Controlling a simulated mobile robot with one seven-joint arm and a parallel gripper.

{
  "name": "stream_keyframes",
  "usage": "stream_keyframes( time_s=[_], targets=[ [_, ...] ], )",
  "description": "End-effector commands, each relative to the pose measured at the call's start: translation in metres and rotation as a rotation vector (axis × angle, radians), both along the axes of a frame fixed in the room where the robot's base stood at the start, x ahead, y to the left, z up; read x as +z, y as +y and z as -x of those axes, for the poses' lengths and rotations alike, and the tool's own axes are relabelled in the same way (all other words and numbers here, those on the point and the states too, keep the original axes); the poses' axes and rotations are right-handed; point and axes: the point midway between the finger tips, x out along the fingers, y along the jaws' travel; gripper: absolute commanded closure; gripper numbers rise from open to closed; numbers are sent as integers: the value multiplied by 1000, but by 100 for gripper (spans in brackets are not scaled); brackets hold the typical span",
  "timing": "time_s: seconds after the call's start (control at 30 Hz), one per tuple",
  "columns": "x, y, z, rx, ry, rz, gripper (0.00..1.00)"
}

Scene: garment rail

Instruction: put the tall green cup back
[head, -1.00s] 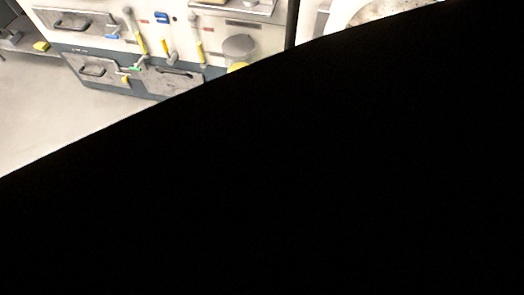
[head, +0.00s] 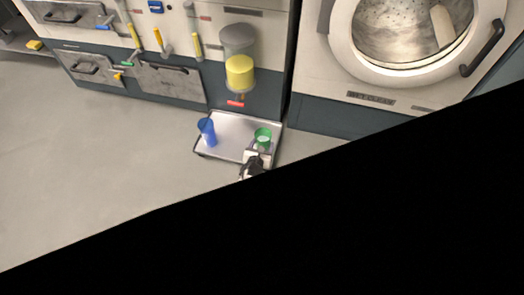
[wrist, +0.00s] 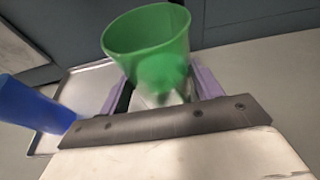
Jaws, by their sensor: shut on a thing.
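A green cup (wrist: 152,50) sits between the fingers of my gripper (wrist: 160,88) in the wrist view, its open rim toward the top. In the head view the green cup (head: 263,138) is at the right part of a light tray (head: 232,126), with my gripper (head: 258,157) just in front of it. My gripper is shut on the cup. I cannot tell whether the cup's base touches the tray. A blue cup (head: 207,132) stands at the tray's left side and also shows at the left of the wrist view (wrist: 30,105).
Behind the tray are a cabinet with drawers (head: 170,80) and a front-loading washer (head: 400,50). A yellow cylinder (head: 239,72) hangs on the cabinet front. Grey floor (head: 90,180) is clear at left. A black area hides the lower right of the head view.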

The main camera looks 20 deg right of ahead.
Motion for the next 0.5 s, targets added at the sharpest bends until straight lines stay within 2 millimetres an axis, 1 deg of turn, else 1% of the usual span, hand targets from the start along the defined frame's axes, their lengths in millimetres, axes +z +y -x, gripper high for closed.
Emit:
stream_keyframes(
  time_s=[0.03,0.13,0.5],
  targets=[
    [-13,0,-1,1,-2,2,76],
    [-24,0,-2,2,-2,3,76],
    [-25,0,-1,1,-3,1,76]
  ],
)
